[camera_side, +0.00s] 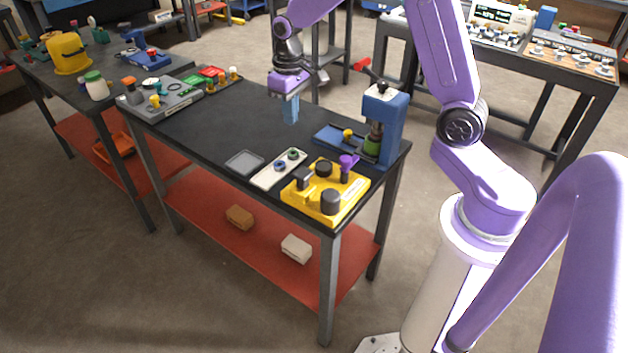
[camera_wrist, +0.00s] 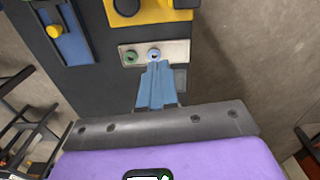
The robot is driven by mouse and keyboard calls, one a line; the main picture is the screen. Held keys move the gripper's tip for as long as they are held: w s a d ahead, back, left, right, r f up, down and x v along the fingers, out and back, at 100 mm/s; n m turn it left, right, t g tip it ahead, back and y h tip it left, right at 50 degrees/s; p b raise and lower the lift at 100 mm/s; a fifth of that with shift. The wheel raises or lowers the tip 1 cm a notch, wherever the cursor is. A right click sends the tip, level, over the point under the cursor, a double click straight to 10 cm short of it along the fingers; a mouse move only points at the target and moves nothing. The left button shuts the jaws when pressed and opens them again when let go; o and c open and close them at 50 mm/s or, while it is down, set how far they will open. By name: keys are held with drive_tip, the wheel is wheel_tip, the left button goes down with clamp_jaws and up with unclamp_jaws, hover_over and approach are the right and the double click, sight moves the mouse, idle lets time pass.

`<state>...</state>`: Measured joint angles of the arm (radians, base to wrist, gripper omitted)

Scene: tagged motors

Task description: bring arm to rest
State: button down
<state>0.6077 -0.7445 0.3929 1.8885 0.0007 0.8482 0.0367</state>
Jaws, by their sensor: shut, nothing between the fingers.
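My gripper (camera_side: 291,110) has light blue fingers and is above the dark workbench (camera_side: 215,120), pointing down. Its fingers are together with nothing between them, as the wrist view also shows (camera_wrist: 156,72). A pale plate (camera_side: 267,178) with a green and a blue ring-shaped part lies on the bench, nearer the front edge than my gripper. In the wrist view this plate (camera_wrist: 175,48) appears just beyond the fingertips. I cannot tell how high the fingertips are over the bench top.
A yellow fixture (camera_side: 325,205) with dark cylinders stands at the bench's front right corner. A blue press (camera_side: 385,125) stands at the right end. A grey tray (camera_side: 244,162) lies beside the plate. A grey box (camera_side: 160,102) with small parts stands at the left end.

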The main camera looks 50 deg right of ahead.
drive_tip(key=s+a+r+n, duration=0.2)
drive_tip(key=s+a+n, duration=0.15)
drive_tip(key=s, duration=0.35)
drive_tip(key=s+a+r+n, duration=0.2)
drive_tip(key=s+a, duration=0.3)
drive_tip(key=s, duration=0.1)
drive_tip(key=s+n, duration=0.6)
drive_tip(key=s, duration=1.1)
drive_tip(key=shift+s+d+r, duration=0.15)
drive_tip(key=shift+d+r, duration=0.1)
drive_tip(key=shift+r, duration=0.05)
